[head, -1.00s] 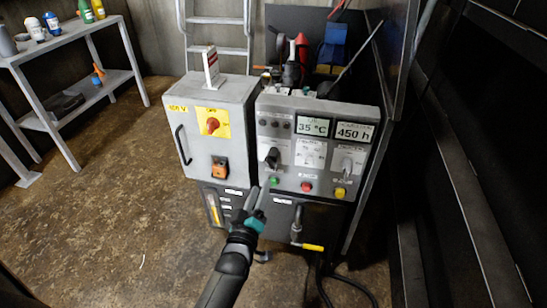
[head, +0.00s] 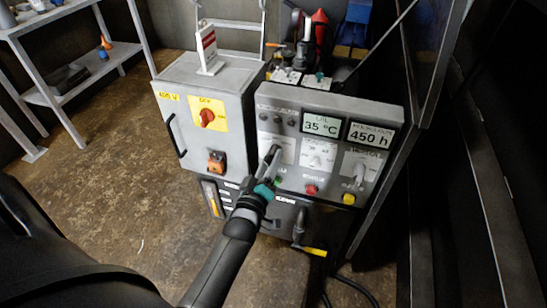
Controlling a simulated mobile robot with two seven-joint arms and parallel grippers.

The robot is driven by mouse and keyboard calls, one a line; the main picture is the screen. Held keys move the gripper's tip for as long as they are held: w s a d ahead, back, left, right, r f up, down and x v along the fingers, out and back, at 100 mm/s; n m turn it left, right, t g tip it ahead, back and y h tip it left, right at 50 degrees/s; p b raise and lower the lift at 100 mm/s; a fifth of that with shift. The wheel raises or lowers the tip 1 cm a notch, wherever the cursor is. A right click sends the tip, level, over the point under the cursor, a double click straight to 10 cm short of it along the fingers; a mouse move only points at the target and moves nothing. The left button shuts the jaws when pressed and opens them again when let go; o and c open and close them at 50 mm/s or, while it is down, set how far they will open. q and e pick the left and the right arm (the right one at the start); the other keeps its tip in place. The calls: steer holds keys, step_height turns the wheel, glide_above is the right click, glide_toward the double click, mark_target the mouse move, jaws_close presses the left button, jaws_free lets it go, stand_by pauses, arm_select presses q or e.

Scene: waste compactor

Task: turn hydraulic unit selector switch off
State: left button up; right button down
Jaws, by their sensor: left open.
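The grey control panel (head: 335,110) stands in front of me, with displays reading 35 °C and 450 h. My left gripper (head: 271,158) is open at the panel's left part, in front of the label plate (head: 287,143) where the black selector knob sits. The fingers cover the knob, so I cannot tell its position or whether they touch it. A pale selector (head: 316,161) and another pale knob (head: 360,172) sit farther right. The label texts are too small to tell which names the hydraulic unit. My right gripper is not in view.
A green button (head: 278,181), a red button (head: 311,190) and a yellow button (head: 349,199) line the panel's lower edge. Left of it is a grey cabinet (head: 185,95) with a red rotary switch (head: 207,116) on yellow. A handle with a yellow grip (head: 313,250) sticks out below.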

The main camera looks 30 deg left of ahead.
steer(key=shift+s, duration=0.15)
arm_select(q)
jaws_close()
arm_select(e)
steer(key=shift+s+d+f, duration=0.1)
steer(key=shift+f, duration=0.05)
